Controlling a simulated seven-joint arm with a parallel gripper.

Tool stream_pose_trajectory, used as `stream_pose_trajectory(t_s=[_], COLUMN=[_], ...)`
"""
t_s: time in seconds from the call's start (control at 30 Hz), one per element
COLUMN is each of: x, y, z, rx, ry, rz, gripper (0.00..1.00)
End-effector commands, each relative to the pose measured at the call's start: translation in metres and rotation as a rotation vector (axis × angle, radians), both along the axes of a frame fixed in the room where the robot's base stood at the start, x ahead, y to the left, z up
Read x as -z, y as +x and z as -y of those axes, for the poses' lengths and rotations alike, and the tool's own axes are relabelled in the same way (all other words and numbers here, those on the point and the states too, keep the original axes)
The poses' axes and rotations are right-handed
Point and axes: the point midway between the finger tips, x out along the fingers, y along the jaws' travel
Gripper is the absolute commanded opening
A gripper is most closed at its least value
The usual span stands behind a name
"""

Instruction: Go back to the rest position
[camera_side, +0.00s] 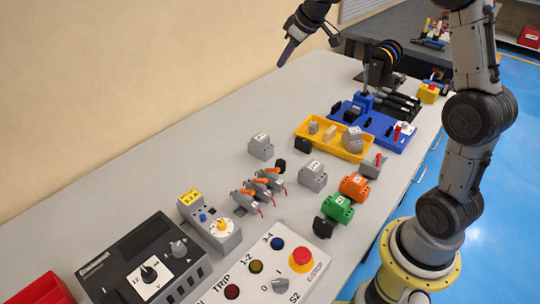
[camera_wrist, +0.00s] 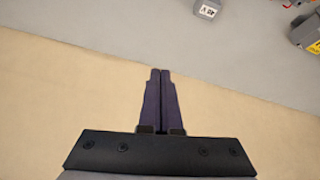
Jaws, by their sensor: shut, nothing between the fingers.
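My gripper (camera_side: 288,52) is in the air at the top of the side view, high over the far part of the bench near the beige wall. Its two dark fingers point down and lie together with nothing between them. In the wrist view the gripper (camera_wrist: 160,72) is shut and empty, with the wall and the edge of the grey bench behind it. It touches nothing in either view.
The grey bench (camera_side: 120,190) holds a control panel (camera_side: 262,262), a black power unit (camera_side: 145,265), a yellow tray (camera_side: 335,137), a blue tray (camera_side: 385,132) and several small blocks. A grey block (camera_wrist: 207,8) shows at the wrist view's top. The bench below my gripper is clear.

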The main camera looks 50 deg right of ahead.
Motion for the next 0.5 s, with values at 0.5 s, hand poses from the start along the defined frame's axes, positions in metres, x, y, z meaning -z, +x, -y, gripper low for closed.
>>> stream_pose_trajectory(t_s=[0.5], x=[-0.078], y=[-0.206], z=[-0.146], rx=[-0.094], ry=[0.011], rz=[0.111], gripper=[0.0])
